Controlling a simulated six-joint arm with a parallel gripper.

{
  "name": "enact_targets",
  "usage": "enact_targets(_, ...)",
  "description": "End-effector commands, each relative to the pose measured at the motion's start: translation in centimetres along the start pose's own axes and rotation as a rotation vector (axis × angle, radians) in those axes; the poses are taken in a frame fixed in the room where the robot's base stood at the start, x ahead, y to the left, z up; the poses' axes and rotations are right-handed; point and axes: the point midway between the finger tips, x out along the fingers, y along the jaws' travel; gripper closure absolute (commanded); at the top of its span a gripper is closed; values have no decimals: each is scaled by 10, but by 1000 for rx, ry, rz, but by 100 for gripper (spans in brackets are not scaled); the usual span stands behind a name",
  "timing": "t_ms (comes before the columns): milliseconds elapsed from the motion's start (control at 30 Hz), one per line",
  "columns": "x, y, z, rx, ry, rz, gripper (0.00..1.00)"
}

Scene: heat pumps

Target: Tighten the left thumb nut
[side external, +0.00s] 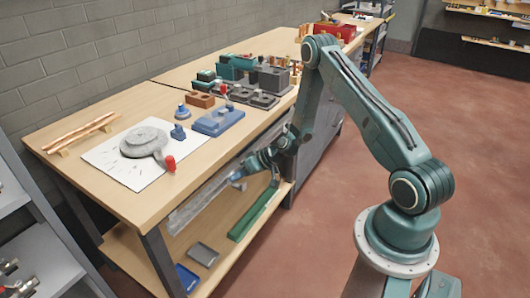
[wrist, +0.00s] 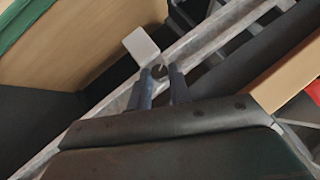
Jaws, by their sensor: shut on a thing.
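My gripper (wrist: 161,76) points at a grey metal rail that runs diagonally through the wrist view (wrist: 213,42). Its two fingers are closed around a small dark round piece (wrist: 159,71), which looks like the thumb nut. The fingers hide part of the nut, and its thread cannot be made out. A pale grey rectangular plate (wrist: 141,46) sits just beyond the fingertips, beside the rail. In the side external view my gripper (side external: 236,179) reaches below the workbench's front edge, at a long grey rail or panel (side external: 195,199). The nut is too small to tell there.
The wooden workbench (side external: 150,93) is above my gripper, with a blue device (side external: 215,121) and a white sheet (side external: 108,165) on top. A lower shelf (side external: 163,245) holds a grey tray (side external: 203,254) and a green bar (side external: 254,214). Open floor lies to the right.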

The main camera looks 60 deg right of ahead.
Motion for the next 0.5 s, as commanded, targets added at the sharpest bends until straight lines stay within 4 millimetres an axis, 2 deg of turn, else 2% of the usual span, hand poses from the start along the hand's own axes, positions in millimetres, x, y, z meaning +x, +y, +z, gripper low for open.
enact_targets(33, -2, 4, -9, 14, 25, -10, 100)
enact_targets(500, -1, 6, -9, 115, 24, -117, 100)
